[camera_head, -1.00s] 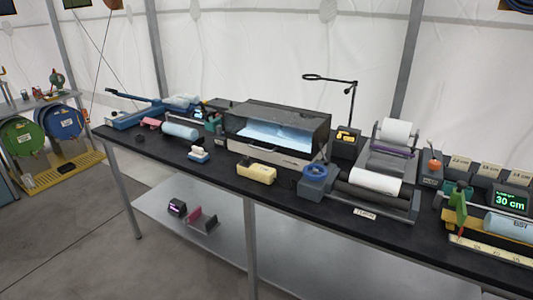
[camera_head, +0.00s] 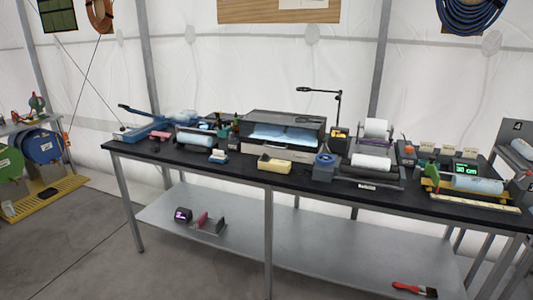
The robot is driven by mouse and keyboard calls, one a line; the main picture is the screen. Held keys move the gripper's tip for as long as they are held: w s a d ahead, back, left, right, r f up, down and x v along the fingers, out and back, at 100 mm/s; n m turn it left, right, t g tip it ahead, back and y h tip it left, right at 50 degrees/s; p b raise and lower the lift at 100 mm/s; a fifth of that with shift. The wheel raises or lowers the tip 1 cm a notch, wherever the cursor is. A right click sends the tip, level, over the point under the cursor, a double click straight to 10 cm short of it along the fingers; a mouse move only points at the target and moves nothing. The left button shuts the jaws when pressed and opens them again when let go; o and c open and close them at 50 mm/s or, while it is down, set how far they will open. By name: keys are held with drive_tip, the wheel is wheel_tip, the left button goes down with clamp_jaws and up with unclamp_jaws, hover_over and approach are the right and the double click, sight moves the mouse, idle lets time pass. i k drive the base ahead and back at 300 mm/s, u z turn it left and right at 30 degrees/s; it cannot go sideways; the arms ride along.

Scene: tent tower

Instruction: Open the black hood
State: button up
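The black hood (camera_head: 288,118) is the dark top of a box-shaped unit in the middle of the long black bench. Its front shows a lit, pale blue interior (camera_head: 283,133) above a grey lower front panel (camera_head: 290,152). I cannot tell from this distance whether the hood is fully down or partly raised. My gripper and arm do not show in this view.
The bench (camera_head: 225,174) stands ahead with a lower shelf (camera_head: 320,240). A lamp (camera_head: 338,105) stands behind. Floor (camera_head: 80,245) at left front is clear.

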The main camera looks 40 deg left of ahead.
sight(308, 131)
drive_tip(key=u, duration=1.2)
